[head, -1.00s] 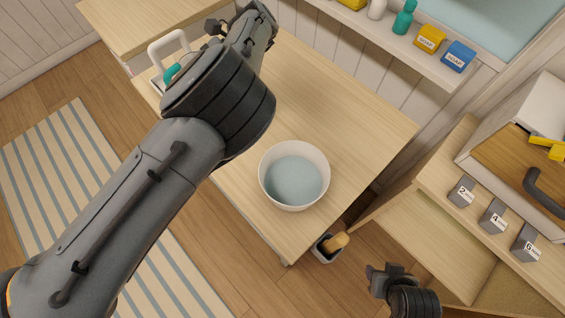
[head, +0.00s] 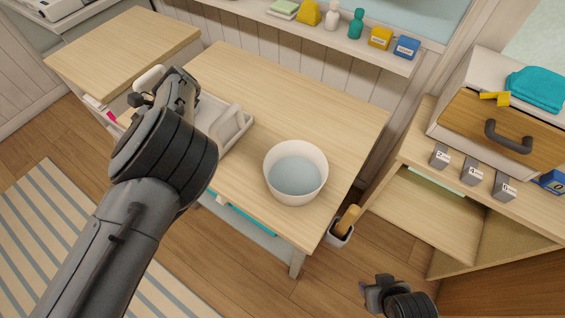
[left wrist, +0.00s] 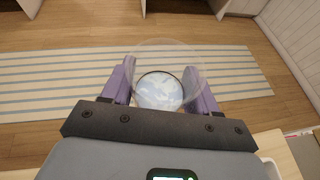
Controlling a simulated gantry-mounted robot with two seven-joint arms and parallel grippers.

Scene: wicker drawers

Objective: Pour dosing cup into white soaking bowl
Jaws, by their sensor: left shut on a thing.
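The white soaking bowl (head: 296,198) stands upright on the wooden table, with pale bluish liquid inside. My left gripper (head: 148,92) is at the table's left end, apart from the bowl. In the left wrist view my left gripper (left wrist: 163,88) has its purple fingers on both sides of the clear dosing cup (left wrist: 165,48), shut on it. A pale, whitish patch shows through the cup; I cannot tell whether it is contents. In the head view the cup is mostly hidden by my gripper. My right gripper (head: 376,290) is low at the right, away from the bowl; its jaws are unclear.
A white handled caddy (head: 240,130) sits on the table between my left arm and the bowl. The wooden table (head: 300,105) is clear behind the bowl. A wall shelf (head: 340,42) holds soaps and bottles. A drawer unit (head: 500,125) stands at the right.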

